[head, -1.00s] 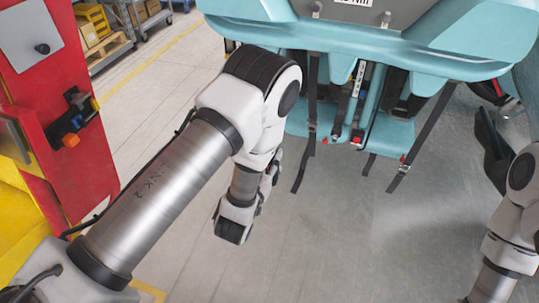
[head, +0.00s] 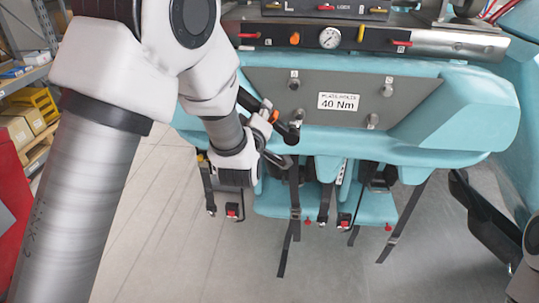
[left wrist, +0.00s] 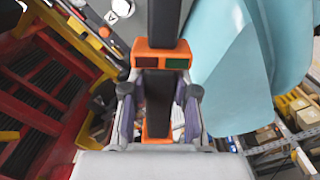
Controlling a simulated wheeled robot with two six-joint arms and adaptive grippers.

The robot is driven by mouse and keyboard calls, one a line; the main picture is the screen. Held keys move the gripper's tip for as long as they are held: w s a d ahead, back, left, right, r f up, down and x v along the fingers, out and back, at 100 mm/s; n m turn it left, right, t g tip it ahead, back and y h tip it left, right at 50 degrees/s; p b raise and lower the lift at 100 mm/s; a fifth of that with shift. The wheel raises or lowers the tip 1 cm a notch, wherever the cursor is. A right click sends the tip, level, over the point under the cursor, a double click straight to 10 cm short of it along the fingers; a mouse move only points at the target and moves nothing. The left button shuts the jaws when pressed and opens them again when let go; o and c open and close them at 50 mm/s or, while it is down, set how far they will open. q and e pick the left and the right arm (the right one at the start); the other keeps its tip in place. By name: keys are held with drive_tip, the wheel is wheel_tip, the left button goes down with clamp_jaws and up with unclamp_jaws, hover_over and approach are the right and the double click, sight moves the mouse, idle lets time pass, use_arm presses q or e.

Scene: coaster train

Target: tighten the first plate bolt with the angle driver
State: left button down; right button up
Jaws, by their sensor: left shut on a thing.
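The grey plate (head: 330,108) on the teal coaster car carries a "40 Nm" label and several bolts, among them an upper left bolt (head: 294,80), an upper right bolt (head: 387,88) and a lower right bolt (head: 372,121). My left gripper (head: 262,132) is shut on the black and orange angle driver (head: 269,106), close to the plate's lower left corner. The driver's black end lies by the lower left bolt (head: 297,114); I cannot tell if they touch. In the left wrist view the driver's orange collar (left wrist: 161,53) shows red and green windows. My right gripper is out of view.
Above the plate is a panel with a pressure gauge (head: 330,38) and levers. Black straps and teal seats (head: 330,207) hang below. Shelving with yellow bins (head: 38,103) stands at the left. The floor below the car is clear.

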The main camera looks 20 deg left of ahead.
sight(253, 98)
use_arm(q)
drive_tip(key=r, duration=0.2)
drive_tip(key=a+r+n, duration=0.1)
drive_tip(key=r, duration=0.2)
drive_tip(key=a+r+n+p, duration=0.1)
drive_tip(key=r, duration=0.1)
drive_tip(key=shift+r+y, duration=0.15)
drive_tip(key=shift+y, duration=0.15)
drive_tip(key=p+x, duration=0.1)
drive_tip(key=x, duration=0.3)
drive_tip(key=shift+w+d, duration=0.15)
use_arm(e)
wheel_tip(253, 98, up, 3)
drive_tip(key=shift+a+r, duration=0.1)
use_arm(q)
drive_tip(key=shift+d, duration=0.15)
drive_tip(key=shift+w+a, duration=0.3)
drive_tip(key=shift+w, duration=0.25)
drive_tip(key=shift+w+a, duration=0.15)
drive_tip(key=shift+w, duration=0.25)
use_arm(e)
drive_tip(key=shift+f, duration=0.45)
